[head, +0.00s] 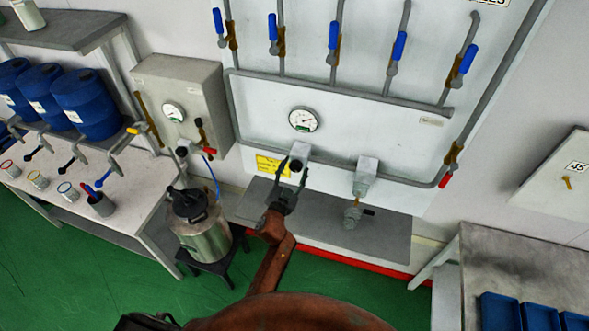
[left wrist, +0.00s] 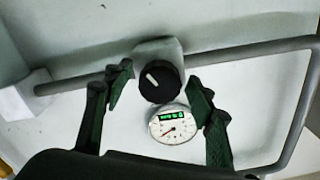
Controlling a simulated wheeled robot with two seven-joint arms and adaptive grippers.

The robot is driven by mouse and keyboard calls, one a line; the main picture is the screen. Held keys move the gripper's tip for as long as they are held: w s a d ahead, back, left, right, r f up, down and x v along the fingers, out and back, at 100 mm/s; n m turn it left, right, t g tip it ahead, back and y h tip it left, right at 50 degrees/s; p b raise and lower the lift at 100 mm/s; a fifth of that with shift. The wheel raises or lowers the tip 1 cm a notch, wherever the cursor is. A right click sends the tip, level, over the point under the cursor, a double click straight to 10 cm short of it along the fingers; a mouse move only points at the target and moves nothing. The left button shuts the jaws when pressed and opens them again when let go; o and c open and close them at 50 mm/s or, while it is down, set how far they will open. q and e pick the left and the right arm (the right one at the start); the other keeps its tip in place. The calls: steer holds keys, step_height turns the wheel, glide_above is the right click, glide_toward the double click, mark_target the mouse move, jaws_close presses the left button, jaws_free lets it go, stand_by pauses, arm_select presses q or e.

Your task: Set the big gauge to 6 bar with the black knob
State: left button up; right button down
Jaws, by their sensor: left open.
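The big gauge (head: 303,119) is a round white dial on the pale wall panel. In the left wrist view, the gauge (left wrist: 173,125) has a green-lit display too small to read and a red needle near the lower left of its face. The black knob (left wrist: 160,82) is round with a white pointer mark, on a grey block in the pipe. My left gripper (head: 294,171) is open in front of the knob. In the left wrist view its dark green fingers stand on both sides of the knob, with visible gaps. My right gripper is not seen.
A smaller gauge (head: 173,113) sits on a grey box to the left. Several blue-handled valves line the panel's top. A valve fitting (head: 359,190) stands right of the knob above a grey shelf (head: 385,236). A steel pot (head: 200,232) stands at lower left.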

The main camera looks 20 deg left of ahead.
arm_select(q)
steer(key=s, duration=1.2)
steer(key=shift+a, duration=0.2)
